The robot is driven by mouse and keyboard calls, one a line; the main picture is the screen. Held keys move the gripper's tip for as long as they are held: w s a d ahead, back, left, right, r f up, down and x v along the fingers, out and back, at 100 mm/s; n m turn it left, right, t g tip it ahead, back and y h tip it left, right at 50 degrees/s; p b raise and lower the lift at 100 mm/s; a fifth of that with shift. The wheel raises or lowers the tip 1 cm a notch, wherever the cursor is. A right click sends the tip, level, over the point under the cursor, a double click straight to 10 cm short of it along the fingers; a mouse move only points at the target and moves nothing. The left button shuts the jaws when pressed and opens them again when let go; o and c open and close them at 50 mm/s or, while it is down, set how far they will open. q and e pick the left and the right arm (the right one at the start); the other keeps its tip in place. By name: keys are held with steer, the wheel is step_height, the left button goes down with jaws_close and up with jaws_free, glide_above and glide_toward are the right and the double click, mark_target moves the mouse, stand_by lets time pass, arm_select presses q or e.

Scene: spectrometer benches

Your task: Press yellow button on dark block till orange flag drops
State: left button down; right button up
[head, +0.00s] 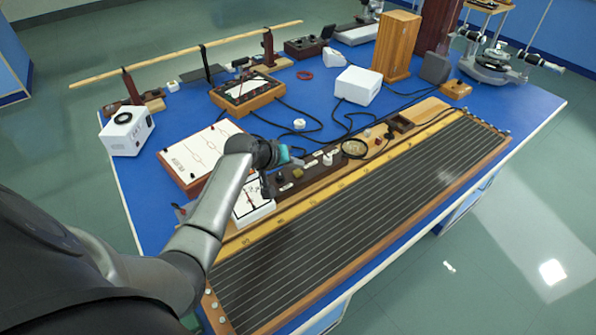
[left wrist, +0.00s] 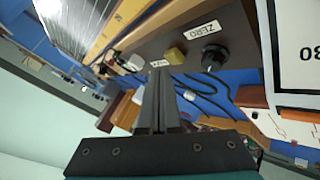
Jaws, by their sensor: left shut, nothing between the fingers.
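The dark block (left wrist: 145,45) is a dark brown panel in the left wrist view. It carries a small yellow button (left wrist: 175,55), a black knob (left wrist: 213,58) and a white ZERO label (left wrist: 199,30). My left gripper (left wrist: 161,72) is shut and empty. Its fingertips appear just below and left of the yellow button in the picture; I cannot tell whether they touch it. In the head view, my left gripper (head: 266,190) is over the left end of the dark block (head: 312,176). My right gripper is not in view.
A white-faced meter (head: 253,207) stands close beside my left gripper. A long board with wires (head: 350,220) runs along the bench's front edge. A white diagram board (head: 205,152) lies behind my left wrist. Black cables (head: 285,128) cross the blue bench top.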

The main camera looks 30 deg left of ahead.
arm_select(q)
steer(key=shift+f, duration=0.15)
stand_by(0.6)
steer(key=shift+f, duration=0.3)
steer(key=shift+f+b, duration=0.3)
steer(key=shift+f, duration=0.2)
stand_by(0.6)
steer(key=shift+r, duration=0.1)
steer(key=shift+r+p, duration=0.8)
steer(key=shift+p, duration=0.25)
steer(key=shift+r, duration=0.1)
step_height(320, 180, up, 5)
steer(key=p, duration=0.5)
